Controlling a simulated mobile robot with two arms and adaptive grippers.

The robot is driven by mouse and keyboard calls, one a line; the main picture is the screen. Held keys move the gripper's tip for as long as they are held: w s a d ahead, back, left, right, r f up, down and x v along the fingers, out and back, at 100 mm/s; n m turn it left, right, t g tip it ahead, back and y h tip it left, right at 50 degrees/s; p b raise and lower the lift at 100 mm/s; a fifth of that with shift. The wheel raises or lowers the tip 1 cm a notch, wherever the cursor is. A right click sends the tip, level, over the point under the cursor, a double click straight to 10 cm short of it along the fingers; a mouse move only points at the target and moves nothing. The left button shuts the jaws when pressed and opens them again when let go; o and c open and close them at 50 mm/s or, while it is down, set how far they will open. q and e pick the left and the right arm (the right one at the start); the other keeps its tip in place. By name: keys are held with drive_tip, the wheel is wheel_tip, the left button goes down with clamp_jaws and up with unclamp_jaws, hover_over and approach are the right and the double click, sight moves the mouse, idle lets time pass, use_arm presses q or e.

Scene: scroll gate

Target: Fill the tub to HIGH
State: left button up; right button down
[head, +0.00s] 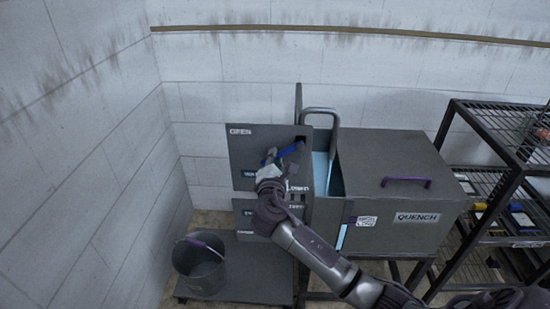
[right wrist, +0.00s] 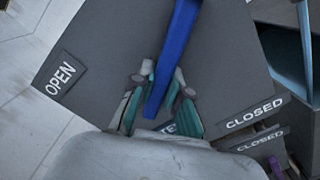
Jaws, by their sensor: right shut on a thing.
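The grey tub labelled QUENCH (head: 405,228) stands right of centre, with pale blue water showing in its open left part. A light blue strip (head: 341,237) shows low on its front left. A dark panel (head: 240,175) left of the tub carries a blue lever (head: 291,150), an OPEN label (head: 240,131) and a CLOSED label at its lower right. My right gripper (head: 270,165) is shut on the lever's free end. In the right wrist view the blue lever (right wrist: 182,40) runs down between the fingers (right wrist: 157,102). My left gripper is out of view.
A lid with a purple handle (head: 406,181) covers the tub's right part. A curved pipe (head: 322,110) rises behind the opening. A second panel (head: 243,215) sits below the first. A grey bucket (head: 200,265) stands at lower left. A wire rack (head: 500,160) is at right.

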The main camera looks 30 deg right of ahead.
drive_tip(key=c, duration=1.1)
unclamp_jaws()
drive_tip(key=v, duration=1.2)
drive_tip(key=shift+s, duration=0.1)
drive_tip(key=shift+d, duration=0.1)
